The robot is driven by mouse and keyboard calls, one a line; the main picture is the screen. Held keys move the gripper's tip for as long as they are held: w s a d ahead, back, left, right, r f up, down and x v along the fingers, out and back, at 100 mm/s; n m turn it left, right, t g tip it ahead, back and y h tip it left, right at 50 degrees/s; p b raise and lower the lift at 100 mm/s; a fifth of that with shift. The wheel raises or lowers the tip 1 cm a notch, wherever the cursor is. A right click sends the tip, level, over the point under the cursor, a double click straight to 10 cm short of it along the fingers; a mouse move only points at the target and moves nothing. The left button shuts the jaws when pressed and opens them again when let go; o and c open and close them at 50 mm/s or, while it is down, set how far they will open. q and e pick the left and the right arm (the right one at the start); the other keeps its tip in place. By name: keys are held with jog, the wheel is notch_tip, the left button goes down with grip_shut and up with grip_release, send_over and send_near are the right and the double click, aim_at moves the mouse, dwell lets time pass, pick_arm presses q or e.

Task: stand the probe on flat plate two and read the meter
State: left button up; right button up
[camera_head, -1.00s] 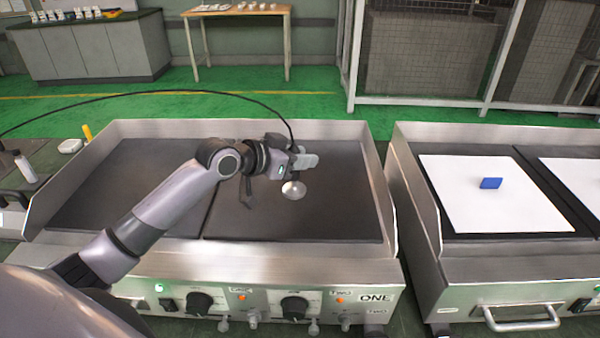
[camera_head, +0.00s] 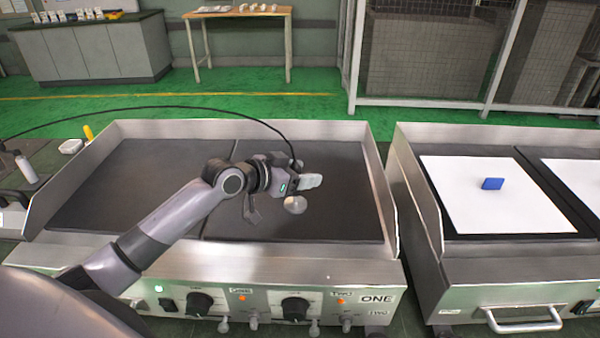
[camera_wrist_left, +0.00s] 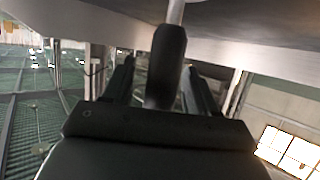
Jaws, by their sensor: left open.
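My left gripper (camera_head: 298,184) is over the right-hand dark plate (camera_head: 345,215) of the near griddle. In the left wrist view, the dark probe handle (camera_wrist_left: 166,65) is between its two open fingers, with a pale rod at the handle's end. A round silvery disc (camera_head: 295,204), apparently the probe's foot, shows below the gripper. I cannot tell whether it touches the plate. A black cable (camera_head: 200,108) arches from the left to the gripper area. A pale grey piece (camera_head: 311,180) lies at the gripper's right. I cannot make out a meter reading. My right gripper is not in view.
The griddle's left plate (camera_head: 130,180) is bare. Raised steel walls (camera_head: 375,190) edge it, with knobs (camera_head: 295,308) in front. A white bottle (camera_head: 25,167) stands at far left.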

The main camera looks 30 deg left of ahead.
pick_arm(q)
jog(key=shift+r, duration=0.15)
jog(key=v, duration=1.2)
dwell(0.4)
